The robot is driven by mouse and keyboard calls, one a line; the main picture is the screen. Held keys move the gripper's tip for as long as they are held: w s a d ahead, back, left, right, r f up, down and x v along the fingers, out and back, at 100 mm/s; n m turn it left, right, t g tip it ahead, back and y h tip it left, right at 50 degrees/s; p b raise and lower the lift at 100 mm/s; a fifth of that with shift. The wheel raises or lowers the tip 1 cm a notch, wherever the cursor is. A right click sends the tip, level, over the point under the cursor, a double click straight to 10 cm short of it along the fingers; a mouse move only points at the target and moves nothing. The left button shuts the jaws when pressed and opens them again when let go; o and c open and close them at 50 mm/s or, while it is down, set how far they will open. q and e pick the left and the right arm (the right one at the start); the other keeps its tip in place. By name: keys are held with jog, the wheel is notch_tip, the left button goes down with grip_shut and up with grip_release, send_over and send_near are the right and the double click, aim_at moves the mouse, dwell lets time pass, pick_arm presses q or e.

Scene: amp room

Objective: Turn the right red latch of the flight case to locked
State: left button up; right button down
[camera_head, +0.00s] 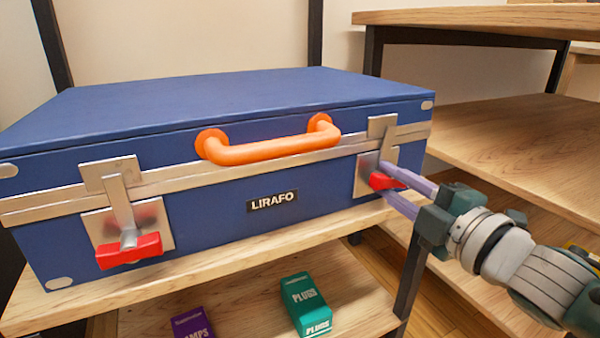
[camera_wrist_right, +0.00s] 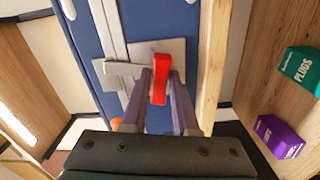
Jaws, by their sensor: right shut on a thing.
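The blue flight case (camera_head: 215,200) stands closed on a wooden shelf, with an orange handle (camera_head: 270,150) on its front. Its right red latch (camera_head: 386,181) sits on a metal plate at the case's right front. My right gripper (camera_head: 400,188) reaches in from the right, its two purple fingers shut on this latch. The right wrist view shows the red latch (camera_wrist_right: 160,78) between the fingertips (camera_wrist_right: 160,85), with a metal arm beside it. The left red latch (camera_head: 130,251) sits crosswise on its plate, under a metal arm. My left gripper is not in view.
The shelf edge (camera_head: 220,263) runs just below the case front. A green box (camera_head: 305,303) and a purple box (camera_head: 193,325) stand on the shelf below. More wooden shelves (camera_head: 510,150) are at the right, close to my right arm.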

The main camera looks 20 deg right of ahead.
jog(key=shift+n, duration=1.1)
jog(key=c, duration=0.7)
grip_release()
jog(key=shift+s, duration=0.1)
